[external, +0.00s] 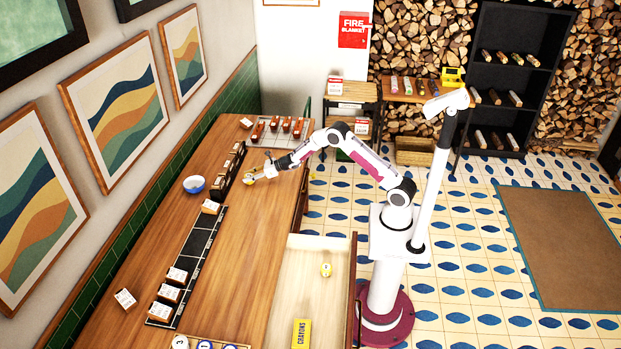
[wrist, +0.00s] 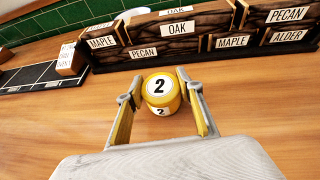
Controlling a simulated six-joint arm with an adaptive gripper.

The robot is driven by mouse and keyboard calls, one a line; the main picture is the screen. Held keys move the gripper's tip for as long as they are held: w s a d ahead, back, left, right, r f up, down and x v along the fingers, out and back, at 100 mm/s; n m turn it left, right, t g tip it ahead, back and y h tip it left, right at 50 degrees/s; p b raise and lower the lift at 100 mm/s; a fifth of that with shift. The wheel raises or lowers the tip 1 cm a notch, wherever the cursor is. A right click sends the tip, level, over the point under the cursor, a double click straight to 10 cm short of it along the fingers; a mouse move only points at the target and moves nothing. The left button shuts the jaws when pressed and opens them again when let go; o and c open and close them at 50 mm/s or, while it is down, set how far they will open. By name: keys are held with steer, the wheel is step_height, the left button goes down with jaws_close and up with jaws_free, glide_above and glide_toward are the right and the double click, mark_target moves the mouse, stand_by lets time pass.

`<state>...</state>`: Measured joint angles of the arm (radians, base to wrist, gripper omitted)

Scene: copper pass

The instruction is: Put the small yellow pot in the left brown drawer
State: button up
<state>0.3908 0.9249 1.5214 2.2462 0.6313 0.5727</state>
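A small yellow pot (wrist: 160,92) with a "2" on its lid and side stands upright between the fingertips of my gripper (wrist: 160,88). Little or no gap shows on either side, and I cannot tell whether the fingers press on it. In the external view my gripper (external: 257,174) is low over the wooden table, with yellow at its tips. An open drawer (external: 290,300) with a pale inside and brown edges sticks out at the table's front right. It holds another yellow pot (external: 325,270) and a yellow crayons box (external: 302,334).
A dark rack of labelled wood blocks (wrist: 180,45) stands just beyond the pot. A blue-white bowl (external: 194,184) is left of it. A black gridded strip (external: 200,238) with white-labelled blocks lies nearer. The table's right middle is clear.

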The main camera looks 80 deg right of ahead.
mark_target(250, 175)
steer(key=shift+c, duration=0.5)
steer(key=shift+r, duration=0.2)
steer(key=shift+r, duration=4.8)
steer(key=s+d+r+m+g+h, duration=0.1)
steer(key=s+d+r+m+h, duration=0.2)
steer(key=s+r, duration=0.6)
steer(key=s+d+r+m+g+h, duration=0.1)
steer(key=s+d+r+m+h, duration=0.2)
steer(key=s+r, duration=0.7)
steer(key=s+d+r+m+g+h, duration=0.1)
steer(key=s+d+r+m+h, duration=0.2)
steer(key=s, duration=2)
steer(key=shift+d+r+m+h, duration=0.3)
steer(key=shift+d+r+h, duration=0.4)
steer(key=shift+d+r, duration=2.15)
